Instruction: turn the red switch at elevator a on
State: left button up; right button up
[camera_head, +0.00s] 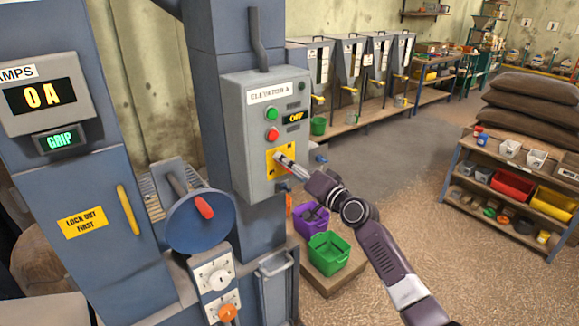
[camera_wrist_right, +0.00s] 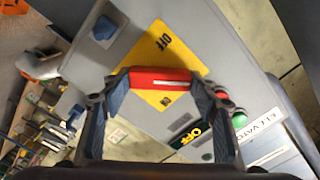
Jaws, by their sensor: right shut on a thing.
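The grey control box labelled ELEVATOR A (camera_head: 246,148) is on a blue column in the head view. Its small display (camera_head: 295,117) reads OFF. Low on its front is a yellow plate (camera_head: 273,163), with my right gripper (camera_head: 281,160) at it. In the right wrist view the red switch handle (camera_wrist_right: 160,80) lies across the yellow plate (camera_wrist_right: 156,42), which has an OFF mark. My right gripper's fingers (camera_wrist_right: 158,88) are shut on the two ends of the handle. In the head view the gripper hides the switch. My left gripper is not in view.
A green button (camera_head: 271,114) and a red button (camera_head: 272,134) sit above the plate. A blue wheel with a red knob (camera_head: 204,207) is left of the box. Purple (camera_head: 311,218) and green (camera_head: 328,253) buckets stand below.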

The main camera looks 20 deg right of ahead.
jog(key=m, duration=0.3)
jog(key=shift+m+p, duration=0.35)
jog(key=shift+m, duration=0.05)
jog(key=shift+f+m+p, duration=0.1)
jog(key=shift+m+p, duration=0.45)
jog(key=shift+m, duration=1.45)
jog(key=o, duration=1.1)
jog(key=v, duration=1.2)
